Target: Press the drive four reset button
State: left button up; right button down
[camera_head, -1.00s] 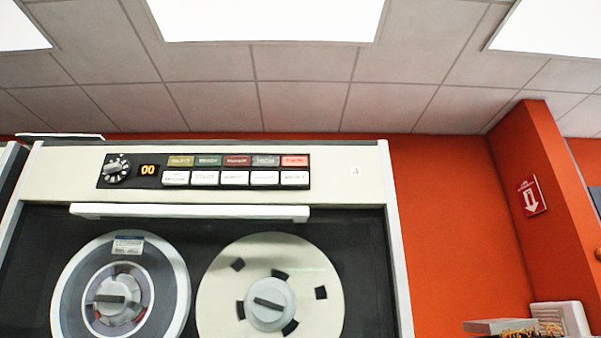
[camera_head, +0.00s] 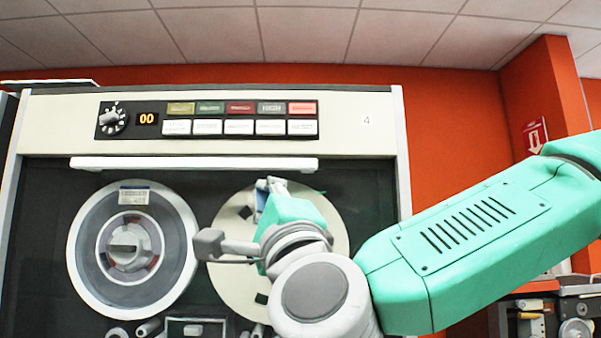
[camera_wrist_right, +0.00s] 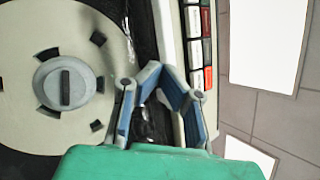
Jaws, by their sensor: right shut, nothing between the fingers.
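The drive's cream top panel (camera_head: 345,112) carries a small "4" label (camera_head: 366,121). The reset button (camera_head: 302,128) is the rightmost white key in the lower row, under a lit orange-red lamp (camera_head: 302,108). My right gripper (camera_head: 268,186) is below that row, in front of the right tape reel. In the right wrist view, my right gripper (camera_wrist_right: 157,74) has its blue-grey fingertips together and empty, apart from the keys. My left gripper is not in view.
A white ledge (camera_head: 195,163) juts out below the panel, between the buttons and the reels. The left reel (camera_head: 85,240) is uncovered. A dial (camera_head: 113,120) and a "00" display (camera_head: 147,119) sit left of the buttons. An orange wall (camera_head: 450,140) stands at right.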

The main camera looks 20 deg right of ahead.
aim_at(299, 121)
jog(key=s+d+r+m+t+h, duration=0.1)
jog(key=s+d+r+m+h, duration=0.15)
jog(key=r, duration=0.35)
jog(key=s+d+r+m+t+h, duration=0.1)
jog(key=s+d+r+m+h, duration=0.1)
jog(key=s+r+m+h, duration=0.3)
jog(key=w+p, duration=0.1)
jog(key=w, duration=0.2)
jog(key=w+d+n+y+p, duration=0.1)
jog(key=w, duration=0.2)
jog(key=w+d+y+p, duration=0.1)
jog(key=w, duration=0.2)
jog(key=shift+w+d+r+y, duration=0.15)
jog(key=shift+r+y, duration=0.1)
jog(key=shift+r, duration=0.15)
jog(key=shift+w+a+n+t+y, duration=0.15)
jog(key=shift+a+n+t+y, duration=0.1)
jog(key=shift+a+t+y, duration=0.1)
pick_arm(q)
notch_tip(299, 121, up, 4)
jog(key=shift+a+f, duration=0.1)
pick_arm(e)
jog(key=shift+a, duration=0.4)
